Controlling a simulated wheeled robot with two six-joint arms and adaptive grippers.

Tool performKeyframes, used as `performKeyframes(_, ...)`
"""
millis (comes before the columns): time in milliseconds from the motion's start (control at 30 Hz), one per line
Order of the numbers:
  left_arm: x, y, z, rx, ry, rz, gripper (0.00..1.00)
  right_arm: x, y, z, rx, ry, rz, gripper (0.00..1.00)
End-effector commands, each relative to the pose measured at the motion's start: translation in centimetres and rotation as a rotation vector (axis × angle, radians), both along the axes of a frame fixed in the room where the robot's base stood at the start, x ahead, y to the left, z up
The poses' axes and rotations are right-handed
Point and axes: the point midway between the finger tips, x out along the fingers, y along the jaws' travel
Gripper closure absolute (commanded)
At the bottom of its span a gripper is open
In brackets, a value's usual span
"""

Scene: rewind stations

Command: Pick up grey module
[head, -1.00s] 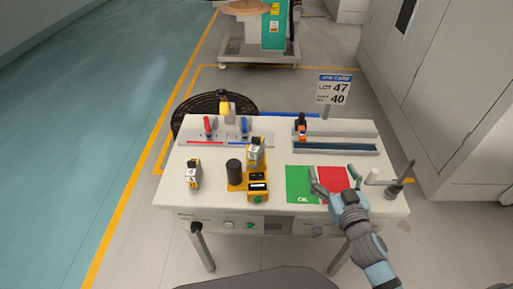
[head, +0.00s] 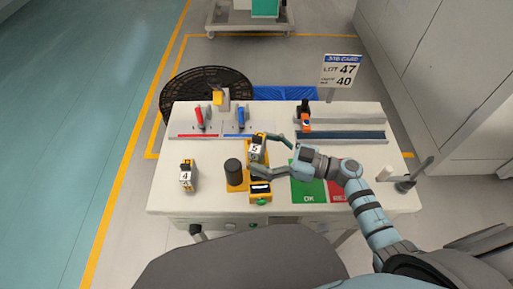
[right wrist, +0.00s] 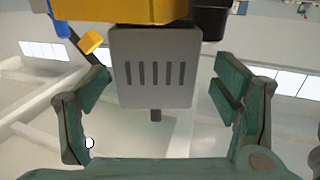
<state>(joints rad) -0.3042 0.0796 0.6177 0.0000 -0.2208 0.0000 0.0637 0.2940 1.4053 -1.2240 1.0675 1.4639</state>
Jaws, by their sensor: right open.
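A small grey module (head: 257,150) with a "5" label and yellow parts stands on the yellow fixture (head: 236,183) in the middle of the table. In the right wrist view, a grey slotted block (right wrist: 153,72) under a yellow part lies between my fingers. My right gripper (head: 271,157) reaches in from the right and is open, with its two fingers on either side of the module. In the wrist view, gaps show between the block and both fingers. A similar module (head: 186,178) labelled "4" stands at the table's left. My left gripper is not in view.
The green OK mat (head: 308,190) and partly hidden red mat (head: 337,192) lie to the right, under my arm. Red (head: 200,118) and blue (head: 241,118) handles stand behind. A long rail (head: 345,135) lies at back right.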

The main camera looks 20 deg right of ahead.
Motion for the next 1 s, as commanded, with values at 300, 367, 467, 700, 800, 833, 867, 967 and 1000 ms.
performKeyframes(300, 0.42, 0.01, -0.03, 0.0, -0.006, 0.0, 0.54, 0.95, 1.56, -0.01, 0.0, 0.0, 0.001, 0.18)
performKeyframes(367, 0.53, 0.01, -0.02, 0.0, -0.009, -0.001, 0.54, 0.96, 1.58, 0.0, -0.001, -0.001, 0.002, 0.28)
performKeyframes(467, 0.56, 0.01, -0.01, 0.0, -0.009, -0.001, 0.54, 0.97, 1.64, 0.0, -0.001, -0.001, 0.003, 0.44)
performKeyframes(700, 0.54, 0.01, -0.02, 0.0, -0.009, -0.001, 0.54, 0.97, 1.62, 0.04, 0.0, -0.001, 0.003, 0.75)
performKeyframes(800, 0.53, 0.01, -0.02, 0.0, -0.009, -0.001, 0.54, 0.96, 1.61, 0.04, 0.0, -0.001, 0.003, 0.75)
performKeyframes(833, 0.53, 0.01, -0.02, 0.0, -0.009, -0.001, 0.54, 0.96, 1.61, 0.04, 0.0, -0.001, 0.003, 0.75)
performKeyframes(867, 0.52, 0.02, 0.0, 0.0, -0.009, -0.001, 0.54, 0.96, 1.61, 0.06, 0.0, -0.001, 0.003, 0.75)
performKeyframes(967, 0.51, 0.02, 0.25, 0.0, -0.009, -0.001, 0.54, 0.96, 1.61, 0.51, 0.0, -0.002, 0.003, 0.75)
performKeyframes(1000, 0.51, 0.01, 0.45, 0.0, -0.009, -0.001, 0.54, 0.95, 1.61, 0.9, -0.001, -0.004, 0.003, 0.75)
